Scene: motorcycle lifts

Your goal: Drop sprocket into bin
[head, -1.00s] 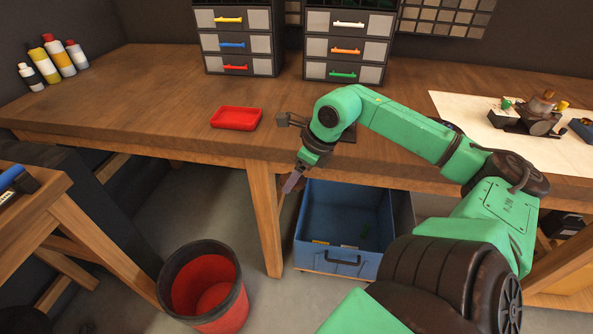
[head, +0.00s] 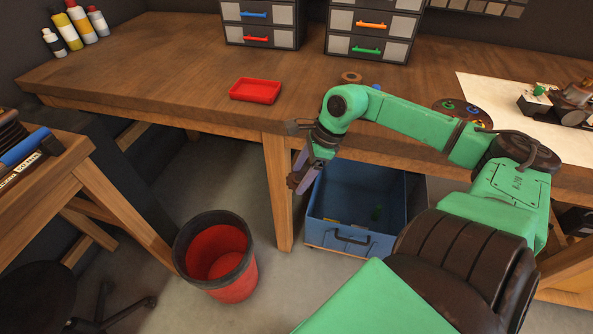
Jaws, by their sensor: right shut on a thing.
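My right gripper (head: 297,172) hangs past the bench's front edge with its fingers pointing down. It is shut on a small dark brown toothed disc, the sprocket (head: 292,182), at the fingertips. A round bin (head: 245,277), red with a black rim, stands on the floor below and to the left of the gripper. It is open at the top and looks empty. A blue open box (head: 329,244) is under the bench, just right of the gripper, with a few small things inside. My left gripper is out of view.
The wooden bench (head: 190,85) carries a red tray (head: 255,91), drawer units (head: 366,48), a ring (head: 351,77) and a disc with coloured spots (head: 462,112). A bench leg (head: 279,195) stands between bin and box. A second bench (head: 60,205) is at left.

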